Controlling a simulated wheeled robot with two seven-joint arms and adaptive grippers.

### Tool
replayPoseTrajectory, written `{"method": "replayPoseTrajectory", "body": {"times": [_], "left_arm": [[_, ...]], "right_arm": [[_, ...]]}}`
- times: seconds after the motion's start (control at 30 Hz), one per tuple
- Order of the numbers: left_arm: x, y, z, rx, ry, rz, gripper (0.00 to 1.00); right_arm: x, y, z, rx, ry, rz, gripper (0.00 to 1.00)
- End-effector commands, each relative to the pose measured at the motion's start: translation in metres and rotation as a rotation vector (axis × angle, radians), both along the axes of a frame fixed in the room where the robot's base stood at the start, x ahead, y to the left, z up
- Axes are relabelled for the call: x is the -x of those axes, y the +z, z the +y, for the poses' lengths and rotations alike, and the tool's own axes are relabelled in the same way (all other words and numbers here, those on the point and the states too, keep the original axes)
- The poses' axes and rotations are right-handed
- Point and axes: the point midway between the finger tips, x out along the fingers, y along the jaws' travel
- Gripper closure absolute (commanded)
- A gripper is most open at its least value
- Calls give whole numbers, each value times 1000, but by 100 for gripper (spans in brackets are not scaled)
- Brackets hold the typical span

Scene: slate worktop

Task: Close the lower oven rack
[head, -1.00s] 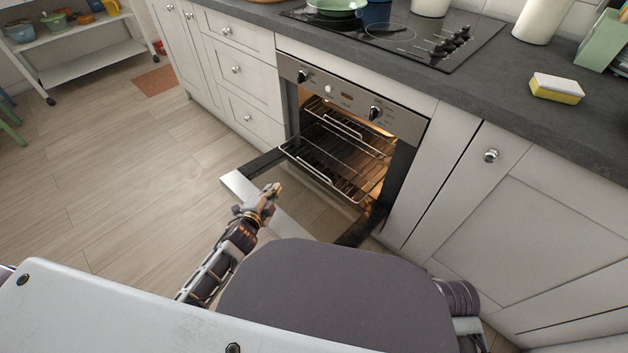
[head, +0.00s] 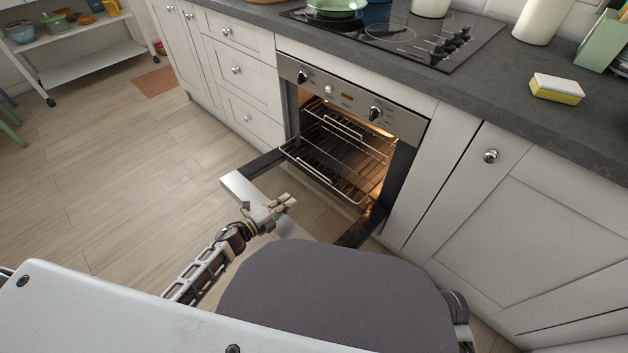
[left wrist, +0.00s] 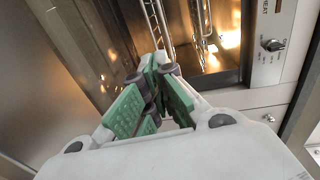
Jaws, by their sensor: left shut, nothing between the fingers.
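The oven (head: 352,95) is built in under the worktop, with its door (head: 240,186) folded down open. The lower rack (head: 325,166) is slid out over the open door, its front bar towards me. An upper rack (head: 345,124) sits higher, inside the lit cavity. My left gripper (head: 288,203) is over the open door, in front of and below the lower rack's front bar, apart from it. Its green-padded fingers (left wrist: 155,90) are shut and empty in the left wrist view, with rack wires beyond them. My right gripper is not in view.
The slate worktop (head: 480,88) holds a hob (head: 395,35), a green pan (head: 336,8) and a yellow-white sponge (head: 557,88). White drawers (head: 243,80) and a cupboard door (head: 560,220) flank the oven.

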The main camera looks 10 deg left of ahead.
Motion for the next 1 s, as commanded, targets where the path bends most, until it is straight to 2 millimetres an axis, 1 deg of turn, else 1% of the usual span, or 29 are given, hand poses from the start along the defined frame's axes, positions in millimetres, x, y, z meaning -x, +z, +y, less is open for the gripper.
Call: {"method": "replayPoseTrajectory", "body": {"times": [0.27, 0.47, 0.87, 1.0], "left_arm": [[-1, 0, 0, 1, 2, 0, 100], [-6, 0, -3, 1, 2, 0, 100], [-33, -5, -19, 2, 3, -1, 100], [-43, -6, -26, 2, 2, 0, 100]], "right_arm": [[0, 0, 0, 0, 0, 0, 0], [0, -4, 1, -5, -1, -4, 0], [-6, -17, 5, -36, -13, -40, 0], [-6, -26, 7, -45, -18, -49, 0]]}}
